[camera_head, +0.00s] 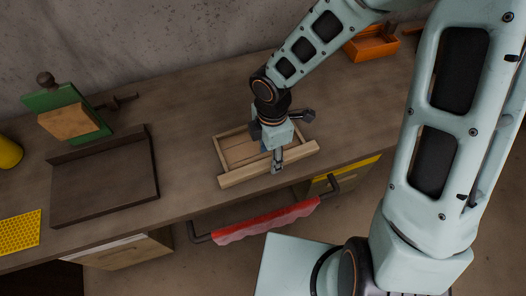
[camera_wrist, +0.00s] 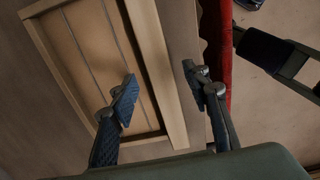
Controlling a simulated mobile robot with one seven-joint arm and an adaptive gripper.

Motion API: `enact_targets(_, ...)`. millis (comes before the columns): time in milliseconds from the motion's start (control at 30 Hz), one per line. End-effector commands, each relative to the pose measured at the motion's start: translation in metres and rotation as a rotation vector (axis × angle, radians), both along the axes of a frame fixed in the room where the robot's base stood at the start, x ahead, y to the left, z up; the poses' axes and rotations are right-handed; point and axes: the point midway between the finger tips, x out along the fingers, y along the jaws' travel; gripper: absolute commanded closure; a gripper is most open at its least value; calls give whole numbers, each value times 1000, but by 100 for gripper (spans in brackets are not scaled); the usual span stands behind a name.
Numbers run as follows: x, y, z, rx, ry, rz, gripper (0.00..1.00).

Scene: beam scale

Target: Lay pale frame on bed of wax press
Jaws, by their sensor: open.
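The pale wooden frame (camera_head: 235,178) lies on the bench near its front edge, with wires or slats across its inside. In the wrist view its near rail (camera_wrist: 158,60) runs between my two fingers. My gripper (camera_head: 275,158) is open and points down over that rail; in the wrist view the fingers (camera_wrist: 160,92) stand apart on either side of it. I cannot tell whether they touch it. The green press-like thing (camera_head: 62,98) with a wooden block and a dark knob stands at the back left. I cannot tell which part is its bed.
A dark shallow tray (camera_head: 105,188) lies left of the frame. A yellow textured sheet (camera_head: 20,229) and a yellow pot (camera_head: 8,153) are at far left. An orange box (camera_head: 371,45) stands at back right. A red cloth (camera_head: 265,222) hangs on the front rail. Bench between tray and frame is clear.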

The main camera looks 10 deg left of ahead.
Motion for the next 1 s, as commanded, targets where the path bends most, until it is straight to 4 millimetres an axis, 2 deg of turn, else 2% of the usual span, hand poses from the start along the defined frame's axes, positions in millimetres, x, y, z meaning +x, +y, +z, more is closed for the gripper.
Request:
enact_targets(33, -1, 0, -11, -1, 1, 2, 56)
enact_targets(133, 0, 0, -20, -1, 1, 1, 56)
enact_targets(400, 0, 0, -21, 0, -1, 0, 56)
enact_targets(800, 0, 0, -21, 0, -1, 0, 100)
enact_targets(1000, 0, 0, -21, 0, -2, 0, 100)
